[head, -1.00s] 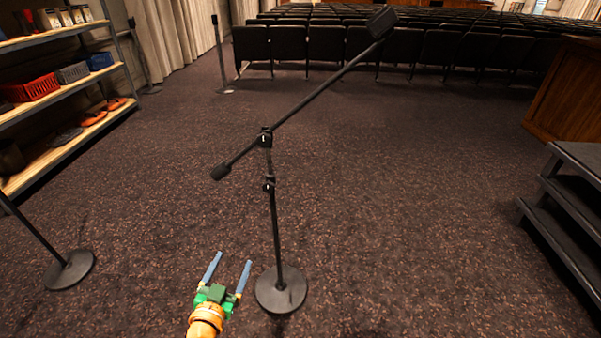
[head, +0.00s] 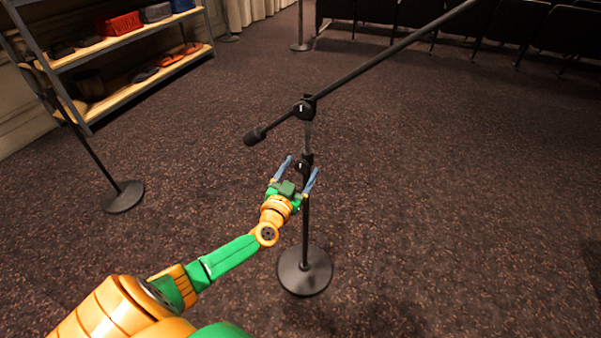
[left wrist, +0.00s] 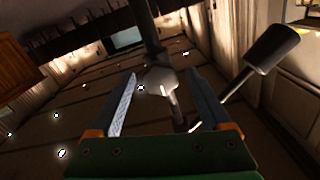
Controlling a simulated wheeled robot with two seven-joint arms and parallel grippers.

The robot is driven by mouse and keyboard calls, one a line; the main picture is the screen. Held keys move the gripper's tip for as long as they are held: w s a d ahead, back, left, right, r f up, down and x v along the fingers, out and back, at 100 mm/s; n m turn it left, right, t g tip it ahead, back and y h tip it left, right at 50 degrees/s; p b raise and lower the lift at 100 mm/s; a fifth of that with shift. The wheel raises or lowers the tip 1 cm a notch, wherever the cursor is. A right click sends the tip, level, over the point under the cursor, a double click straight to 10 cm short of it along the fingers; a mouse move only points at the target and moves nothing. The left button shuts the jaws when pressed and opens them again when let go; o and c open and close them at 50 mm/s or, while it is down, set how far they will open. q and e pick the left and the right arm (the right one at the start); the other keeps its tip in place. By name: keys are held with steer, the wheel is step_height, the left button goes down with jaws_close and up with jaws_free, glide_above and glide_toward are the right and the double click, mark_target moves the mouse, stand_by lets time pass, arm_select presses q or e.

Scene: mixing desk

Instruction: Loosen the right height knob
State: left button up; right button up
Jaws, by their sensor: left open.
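The right microphone stand (head: 305,222) is black and upright on a round base (head: 304,270), with a long tilted boom (head: 395,48). Its height knob (head: 302,161) is a small dark part on the pole below the boom joint (head: 304,109). My left gripper (head: 303,164) is open, its two blue fingers reaching up on either side of the pole at the knob's height. In the left wrist view, a greyish knob-like part (left wrist: 160,80) shows between the open fingers; I cannot tell whether they touch it. My right gripper is out of view.
Another stand with a round base (head: 122,196) is at the left, its top cut off. A shelf (head: 140,48) with bins and shoes is at the upper left, and dark seats (head: 540,28) are at the back. The carpet around the right stand is clear.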

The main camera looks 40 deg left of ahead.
arm_select(q)
steer(key=shift+r, duration=0.1)
steer(key=shift+c, duration=0.4)
jaws_close()
steer(key=n+p, duration=0.1)
steer(key=n, duration=0.6)
steer(key=shift+n, duration=0.3)
steer(key=n, duration=0.5)
steer(key=shift+b, duration=0.3)
steer(key=shift+n+b, duration=0.35)
steer(key=shift+n, duration=2.15)
